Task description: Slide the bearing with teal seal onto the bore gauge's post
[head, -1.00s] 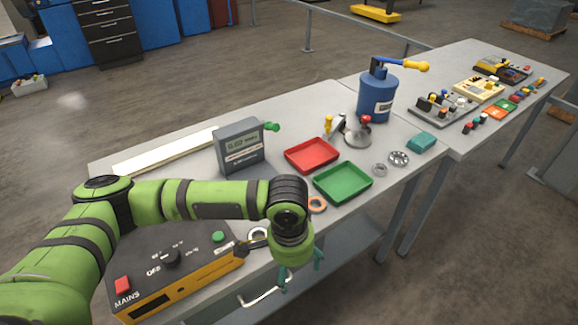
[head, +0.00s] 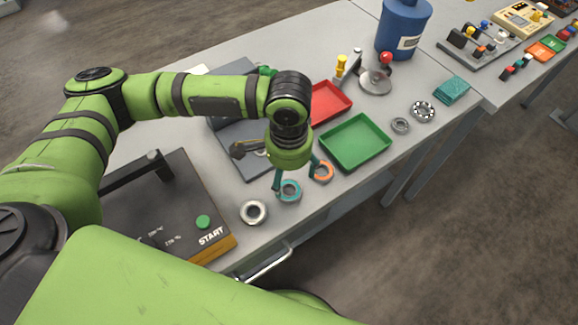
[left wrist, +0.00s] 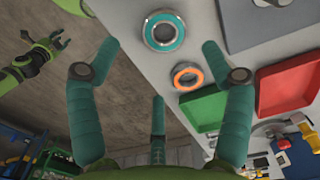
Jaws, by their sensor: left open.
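The bearing with teal seal (head: 288,190) lies flat on the bench near its front edge. It also shows at the top of the left wrist view (left wrist: 164,31). My left gripper (head: 294,178) is open above it, fingers pointing down, apart from it and empty. My right gripper (left wrist: 48,48) shows small in the left wrist view, away from the bench, and looks open and empty.
An orange-sealed bearing (head: 323,172) lies close to the right of the teal one, and a plain bearing (head: 253,212) to its left.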

